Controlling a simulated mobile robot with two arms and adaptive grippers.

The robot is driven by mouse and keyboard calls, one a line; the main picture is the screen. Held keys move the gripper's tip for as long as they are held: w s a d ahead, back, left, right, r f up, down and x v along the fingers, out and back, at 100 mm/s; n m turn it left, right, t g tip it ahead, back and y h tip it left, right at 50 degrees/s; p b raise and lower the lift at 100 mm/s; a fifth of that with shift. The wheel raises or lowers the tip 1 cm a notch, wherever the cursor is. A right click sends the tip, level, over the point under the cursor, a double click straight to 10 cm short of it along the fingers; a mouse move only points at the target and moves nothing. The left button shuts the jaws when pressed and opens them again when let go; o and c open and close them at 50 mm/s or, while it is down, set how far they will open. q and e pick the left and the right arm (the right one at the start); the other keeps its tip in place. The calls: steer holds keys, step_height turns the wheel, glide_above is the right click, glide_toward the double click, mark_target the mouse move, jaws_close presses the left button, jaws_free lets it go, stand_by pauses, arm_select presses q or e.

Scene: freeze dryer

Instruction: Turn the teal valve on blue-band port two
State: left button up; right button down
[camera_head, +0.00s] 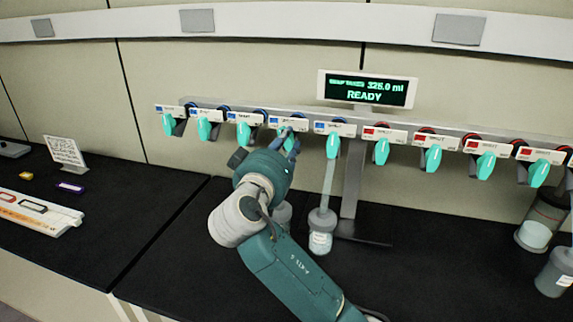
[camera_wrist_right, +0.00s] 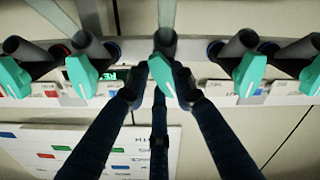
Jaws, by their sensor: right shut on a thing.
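My right gripper (camera_head: 289,141) reaches up to the port rail, at the fourth blue-marked port (camera_head: 288,124) from the left. It also shows in the right wrist view (camera_wrist_right: 160,97), where its dark fingers are closed around a teal valve handle (camera_wrist_right: 161,74). In the head view the gripper hides most of this handle. Neighbouring teal handles stay clear of the fingers, one on the left (camera_head: 243,133) and one on the right (camera_head: 333,146). The port numbers are too small to read. My left gripper is not in view.
Red-marked ports (camera_head: 384,134) continue along the rail to the right. A flask (camera_head: 320,232) hangs below the fifth port, close to my right arm. More vessels (camera_head: 536,232) are at the far right. A display (camera_head: 367,90) reads READY. The black bench top (camera_head: 440,260) has free room.

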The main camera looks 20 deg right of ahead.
steer(key=m+b, duration=0.1)
steer(key=b, duration=0.1)
steer(key=f+m+b, duration=0.1)
steer(key=m+b, duration=0.1)
steer(key=shift+a+b, duration=0.1)
steer(key=shift+b, duration=0.2)
steer(key=shift+r+m+b, duration=0.25)
steer(key=shift+m+b, duration=0.95)
steer(key=shift+b, duration=0.05)
steer(key=c, duration=1.4)
jaws_free()
steer(key=shift+r, duration=0.1)
steer(key=shift+c, duration=0.2)
steer(key=shift+a, duration=0.1)
step_height(320, 180, up, 10)
